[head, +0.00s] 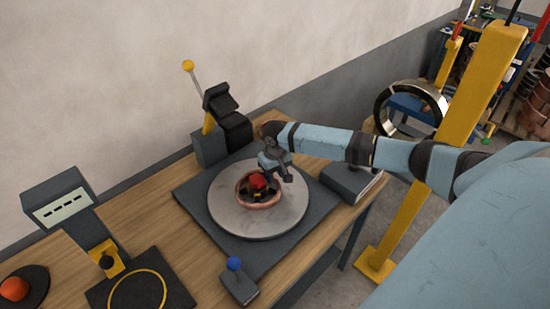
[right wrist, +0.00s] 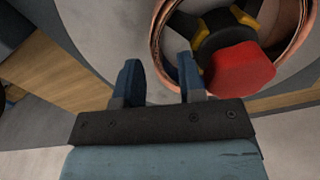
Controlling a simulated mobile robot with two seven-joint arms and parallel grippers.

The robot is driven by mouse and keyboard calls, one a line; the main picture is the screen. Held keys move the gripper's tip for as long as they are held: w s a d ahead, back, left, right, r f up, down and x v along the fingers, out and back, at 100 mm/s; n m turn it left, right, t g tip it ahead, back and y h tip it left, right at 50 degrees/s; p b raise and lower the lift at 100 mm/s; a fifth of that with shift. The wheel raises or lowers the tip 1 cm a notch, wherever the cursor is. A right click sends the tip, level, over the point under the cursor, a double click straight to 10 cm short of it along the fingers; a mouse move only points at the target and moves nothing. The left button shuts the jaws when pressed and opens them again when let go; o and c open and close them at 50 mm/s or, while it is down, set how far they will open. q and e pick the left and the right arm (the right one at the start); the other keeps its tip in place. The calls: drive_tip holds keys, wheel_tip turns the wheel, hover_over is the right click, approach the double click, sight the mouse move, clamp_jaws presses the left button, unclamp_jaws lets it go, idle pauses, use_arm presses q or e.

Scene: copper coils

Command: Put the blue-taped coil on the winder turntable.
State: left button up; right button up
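A copper coil (head: 241,200) sits around the turntable's central hub, which has a red knob (head: 259,181). I see no blue tape on its visible parts. The grey round winder turntable (head: 225,222) lies on a dark square base. My right gripper (head: 280,171) is just above the turntable, at the coil's far right side. In the right wrist view its two blue fingers (right wrist: 160,82) are apart, with the coil's rim (right wrist: 160,50) between or just beyond them; I cannot tell whether they touch. The red knob (right wrist: 238,70) is close to the right finger. My left gripper is out of view.
A black lever device (head: 228,118) with a yellow-knobbed rod stands behind the turntable. A dark box (head: 350,182) lies to its right, a blue-knobbed joystick (head: 237,280) in front. A yellow post (head: 455,150) carrying a metal ring stands right of the bench.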

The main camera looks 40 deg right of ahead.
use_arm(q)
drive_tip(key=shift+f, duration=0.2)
use_arm(e)
wheel_tip(320, 180, up, 14)
idle(0.4)
drive_tip(key=shift+f, duration=0.15)
